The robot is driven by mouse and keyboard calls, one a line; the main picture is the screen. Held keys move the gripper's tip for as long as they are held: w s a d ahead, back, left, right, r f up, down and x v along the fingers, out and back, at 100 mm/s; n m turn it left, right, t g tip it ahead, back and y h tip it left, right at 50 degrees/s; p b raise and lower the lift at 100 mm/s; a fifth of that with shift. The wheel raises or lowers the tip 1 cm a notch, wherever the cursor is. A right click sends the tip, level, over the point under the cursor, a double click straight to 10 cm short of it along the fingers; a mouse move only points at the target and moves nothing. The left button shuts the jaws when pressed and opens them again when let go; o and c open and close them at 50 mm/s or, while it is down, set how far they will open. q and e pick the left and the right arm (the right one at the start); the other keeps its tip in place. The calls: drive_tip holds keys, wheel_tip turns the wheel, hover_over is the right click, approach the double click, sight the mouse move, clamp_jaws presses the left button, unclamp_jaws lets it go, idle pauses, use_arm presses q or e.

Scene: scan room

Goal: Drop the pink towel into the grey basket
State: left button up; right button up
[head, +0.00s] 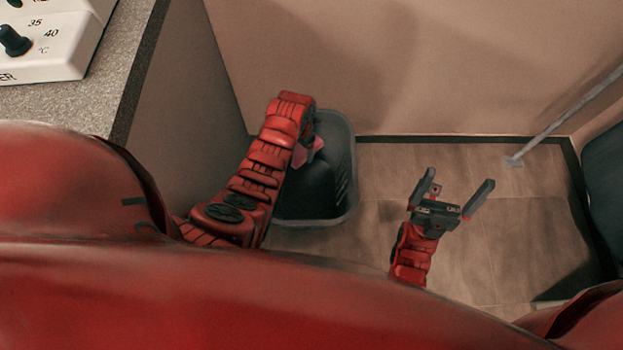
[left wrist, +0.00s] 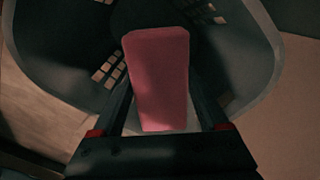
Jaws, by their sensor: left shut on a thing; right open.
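The pink towel (left wrist: 158,75) is between the fingers of my left gripper (left wrist: 160,110), which is shut on it. In the head view a small part of the towel (head: 308,151) shows beside my left arm; the arm hides the rest and the left fingers. The grey basket (head: 347,190) stands on the floor against the wall. The towel is over the basket's opening, and the basket's rim (left wrist: 272,60) and slotted walls show around it in the left wrist view. My right gripper (head: 455,196) is open and empty, to the right of the basket.
A grey counter (head: 60,104) with a white device (head: 50,42) is at the upper left. A wall (head: 400,65) stands behind the basket. A metal pole (head: 565,117) reaches the floor at the right, near a dark object (head: 606,180). The floor (head: 500,225) around my right gripper is clear.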

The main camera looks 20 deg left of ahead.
use_arm(q)
drive_tip(key=o, duration=1.3)
drive_tip(key=shift+o, duration=0.2)
wheel_tip(320, 180, up, 17)
drive_tip(key=p, duration=0.7)
drive_tip(key=shift+r, duration=0.2)
drive_tip(key=shift+w, duration=0.1)
